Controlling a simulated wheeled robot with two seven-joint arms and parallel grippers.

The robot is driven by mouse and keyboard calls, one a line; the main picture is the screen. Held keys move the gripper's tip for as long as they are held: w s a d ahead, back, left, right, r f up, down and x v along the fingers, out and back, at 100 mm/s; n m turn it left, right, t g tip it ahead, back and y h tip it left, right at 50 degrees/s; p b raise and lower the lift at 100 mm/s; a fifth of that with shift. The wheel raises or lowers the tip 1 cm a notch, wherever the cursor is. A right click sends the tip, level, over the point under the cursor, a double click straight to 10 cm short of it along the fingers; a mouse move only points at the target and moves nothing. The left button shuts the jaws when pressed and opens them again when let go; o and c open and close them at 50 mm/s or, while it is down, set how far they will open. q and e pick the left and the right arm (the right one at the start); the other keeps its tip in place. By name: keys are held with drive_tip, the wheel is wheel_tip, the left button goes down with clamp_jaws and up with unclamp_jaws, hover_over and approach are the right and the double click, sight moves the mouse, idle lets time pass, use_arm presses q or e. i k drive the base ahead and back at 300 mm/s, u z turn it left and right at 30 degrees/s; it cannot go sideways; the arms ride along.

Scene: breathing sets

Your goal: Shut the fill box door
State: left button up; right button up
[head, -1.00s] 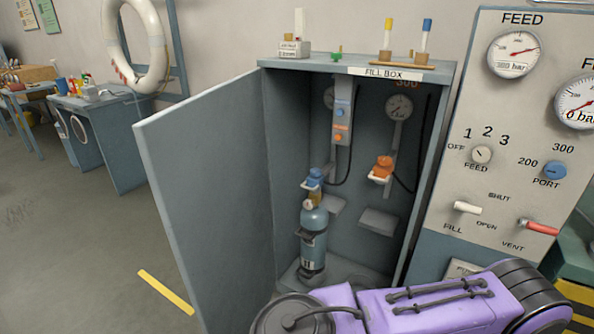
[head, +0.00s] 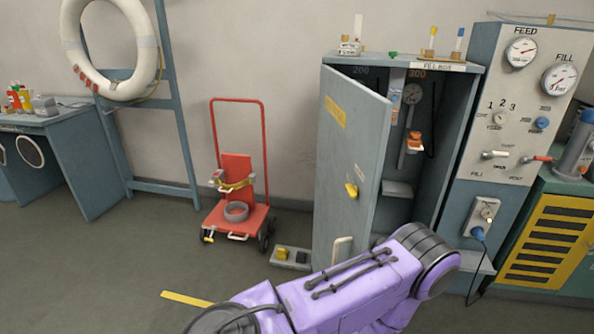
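The fill box (head: 469,140) is a grey cabinet against the wall, with a "FILL BOX" label on its top edge. Its grey door (head: 345,150) is hinged on the left and stands partly open, its outer face turned toward me. The door has a yellow latch (head: 352,190) and a pale handle (head: 342,250) low down. Inside, a gauge, an orange fitting (head: 414,141) and a small shelf show on the right; the left of the interior is hidden behind the door. A purple arm of mine crosses the lower middle, in front of the door's bottom. Neither gripper is in view.
A red trolley (head: 238,190) stands left of the box, with a low grey pedal unit (head: 291,257) beside the door. The gauge panel (head: 505,100) and a yellow-slatted cabinet (head: 548,240) stand to the right.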

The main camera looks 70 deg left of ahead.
sight(355, 121)
drive_tip(key=k, duration=0.1)
drive_tip(key=u, duration=1.8)
drive_tip(key=i, duration=1)
drive_tip(key=u, duration=0.5)
drive_tip(key=k, duration=0.6)
drive_tip(key=z, duration=0.45)
